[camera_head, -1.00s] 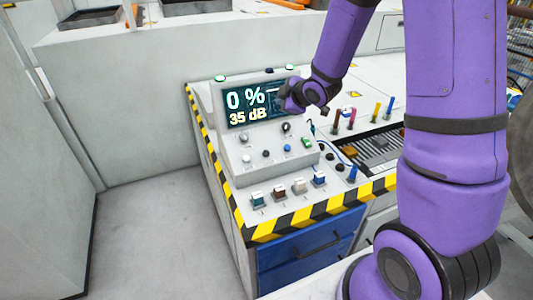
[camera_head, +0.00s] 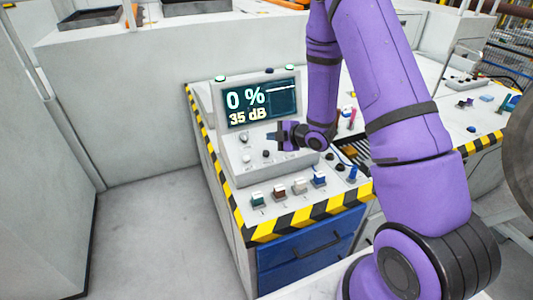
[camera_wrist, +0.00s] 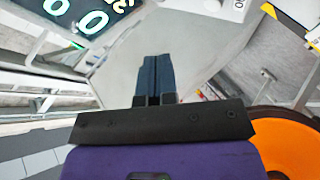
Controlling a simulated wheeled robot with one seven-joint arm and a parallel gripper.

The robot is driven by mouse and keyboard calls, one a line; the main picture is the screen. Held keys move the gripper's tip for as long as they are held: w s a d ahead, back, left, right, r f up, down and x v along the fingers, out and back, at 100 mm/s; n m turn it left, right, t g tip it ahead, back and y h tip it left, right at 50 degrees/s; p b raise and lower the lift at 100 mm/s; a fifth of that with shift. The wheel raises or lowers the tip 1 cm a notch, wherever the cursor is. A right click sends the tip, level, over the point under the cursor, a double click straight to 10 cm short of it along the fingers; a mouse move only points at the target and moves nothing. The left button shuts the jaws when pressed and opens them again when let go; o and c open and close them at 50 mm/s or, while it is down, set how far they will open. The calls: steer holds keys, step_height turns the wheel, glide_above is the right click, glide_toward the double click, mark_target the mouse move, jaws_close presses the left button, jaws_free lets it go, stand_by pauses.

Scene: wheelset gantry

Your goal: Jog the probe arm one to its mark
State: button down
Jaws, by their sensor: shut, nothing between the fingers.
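A console display (camera_head: 262,103) reads "0 %" and "35 dB"; part of it shows rotated at the top left of the wrist view (camera_wrist: 92,22). On the ledge below the sloped panel is a row of coloured switches: a green one (camera_head: 257,199) at the left, then a brown one (camera_head: 279,191), a whitish one (camera_head: 300,186) and a blue one (camera_head: 319,179). Their labels are too small to read surely. My gripper (camera_head: 277,137) is above the sloped panel, apart from the switches. In the wrist view its dark fingers (camera_wrist: 154,76) are together and empty.
Knobs such as a grey one (camera_head: 245,157) stand on the sloped panel; my wrist hides others. Coloured pegs stand to the right, partly behind my arm. A yellow-black striped edge (camera_head: 300,218) borders the bench above blue drawers (camera_head: 300,262). The floor at left is clear.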

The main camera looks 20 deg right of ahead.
mark_target(266, 153)
steer(key=shift+w+f, duration=0.6)
steer(key=shift+f, duration=0.75)
steer(key=shift+w+f, duration=0.65)
steer(key=shift+f, duration=0.65)
steer(key=shift+w+f, duration=0.6)
steer(key=shift+f, duration=0.75)
